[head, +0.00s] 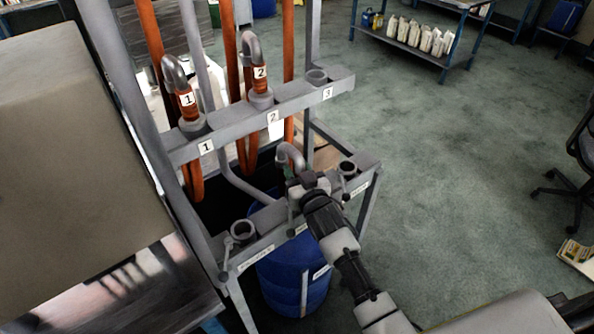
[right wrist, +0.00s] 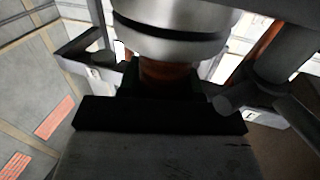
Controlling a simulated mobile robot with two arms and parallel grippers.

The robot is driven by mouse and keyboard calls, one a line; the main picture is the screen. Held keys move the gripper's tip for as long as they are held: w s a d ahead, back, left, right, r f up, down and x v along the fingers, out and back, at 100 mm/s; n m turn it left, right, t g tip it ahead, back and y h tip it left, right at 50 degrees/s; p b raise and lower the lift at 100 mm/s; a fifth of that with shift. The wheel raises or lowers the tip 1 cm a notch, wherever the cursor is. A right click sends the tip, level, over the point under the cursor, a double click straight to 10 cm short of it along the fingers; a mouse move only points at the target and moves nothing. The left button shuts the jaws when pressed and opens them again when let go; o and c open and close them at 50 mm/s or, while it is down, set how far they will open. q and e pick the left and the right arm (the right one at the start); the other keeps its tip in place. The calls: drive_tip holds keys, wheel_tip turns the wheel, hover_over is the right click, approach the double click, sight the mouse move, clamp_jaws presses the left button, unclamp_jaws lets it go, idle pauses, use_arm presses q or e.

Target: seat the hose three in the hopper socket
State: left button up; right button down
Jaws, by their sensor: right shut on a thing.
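Hose three, with a grey bent metal top (head: 290,157), is at my right gripper (head: 307,186) over the middle of the lower rail. The right gripper is shut on it. In the right wrist view, the dark fingers (right wrist: 160,100) close around a brown-orange section (right wrist: 168,76) below a silver collar (right wrist: 170,38). The lower rail (head: 272,218) has an open socket at the left (head: 243,230) and one at the right (head: 348,168). My gripper covers the rail's middle, so I cannot tell whether the hose end is inside a socket.
Hose one (head: 187,98) and hose two (head: 259,78) stand in the upper rail (head: 230,110). The upper socket marked 3 (head: 317,76) is empty. A blue barrel (head: 290,280) stands below the lower rail. Open floor lies right; a shelf with bottles (head: 415,35) is behind.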

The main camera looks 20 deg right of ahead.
drive_tip(key=shift+r, duration=0.1)
drive_tip(key=c, duration=0.7)
unclamp_jaws()
drive_tip(key=shift+o, duration=1)
drive_tip(key=shift+s, duration=0.1)
drive_tip(key=shift+s, duration=0.15)
drive_tip(key=shift+s+d+p, duration=0.15)
drive_tip(key=shift+s+p, duration=0.5)
drive_tip(key=shift+s, duration=0.5)
drive_tip(key=shift+s+d+p, duration=0.1)
drive_tip(key=shift+s+p, duration=0.55)
drive_tip(key=shift+s, duration=0.5)
